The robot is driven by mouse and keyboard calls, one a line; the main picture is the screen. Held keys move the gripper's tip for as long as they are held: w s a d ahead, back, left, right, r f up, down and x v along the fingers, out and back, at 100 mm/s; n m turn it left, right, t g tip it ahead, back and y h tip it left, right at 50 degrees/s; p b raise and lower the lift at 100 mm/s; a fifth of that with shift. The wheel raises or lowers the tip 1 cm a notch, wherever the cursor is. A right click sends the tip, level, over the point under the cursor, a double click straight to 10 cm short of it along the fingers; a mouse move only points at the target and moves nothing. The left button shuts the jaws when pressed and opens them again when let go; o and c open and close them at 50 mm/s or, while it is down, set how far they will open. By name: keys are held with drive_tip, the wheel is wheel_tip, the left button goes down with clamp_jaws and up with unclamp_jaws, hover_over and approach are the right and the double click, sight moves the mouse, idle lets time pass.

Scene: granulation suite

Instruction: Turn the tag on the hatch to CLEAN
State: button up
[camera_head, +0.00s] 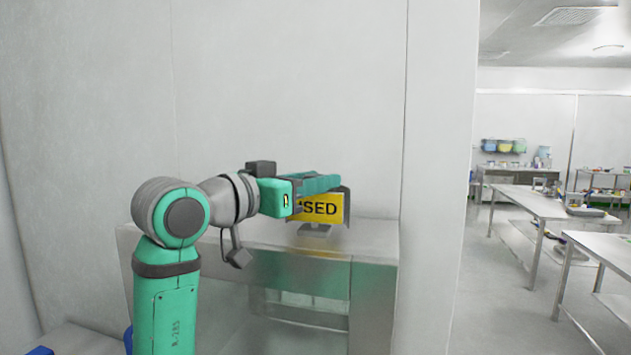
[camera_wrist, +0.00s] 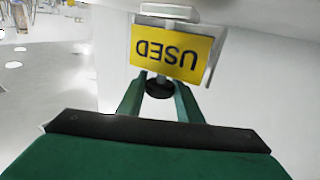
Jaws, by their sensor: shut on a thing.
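The tag (camera_head: 326,208) is a yellow plate that reads USED, partly covered by my gripper in the head view. It stands on a small grey foot on top of the metal hatch (camera_head: 372,238). In the wrist view the tag (camera_wrist: 165,52) shows the same word upside down. My gripper (camera_head: 338,184) is at the tag's upper edge. In the wrist view my gripper (camera_wrist: 159,84) has its two green fingers on either side of a dark round knob (camera_wrist: 159,90) at the tag's edge, shut on it. The tag's far face is hidden.
A plain wall (camera_head: 290,90) rises behind the hatch. To the right, past the wall's edge, steel tables (camera_head: 535,203) stand in an open room with a clear floor (camera_head: 505,290). Several coloured containers (camera_head: 504,146) hang far back.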

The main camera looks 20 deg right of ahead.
drive_tip(key=shift+w+n+t+y, duration=0.1)
drive_tip(key=shift+n+t+y, duration=0.2)
drive_tip(key=shift+t, duration=0.1)
drive_tip(key=shift+d+n+t+y, duration=0.15)
drive_tip(key=shift+n+t+y, duration=0.8)
drive_tip(key=shift+t, duration=0.25)
drive_tip(key=n+t+y, duration=0.4)
drive_tip(key=y, duration=0.1)
drive_tip(key=shift+n+y, duration=0.35)
drive_tip(key=n+t+y, duration=0.1)
drive_tip(key=n+y, duration=0.1)
drive_tip(key=y, duration=0.1)
drive_tip(key=n+y, duration=0.2)
drive_tip(key=y, duration=0.1)
drive_tip(key=shift+f+t+y, duration=0.1)
drive_tip(key=shift+t+y, duration=0.3)
drive_tip(key=shift+n+g+y, duration=0.3)
drive_tip(key=shift+n+y, duration=1.6)
drive_tip(key=shift+y, duration=0.7)
drive_tip(key=shift+a+y, duration=0.2)
drive_tip(key=shift+y, duration=0.3)
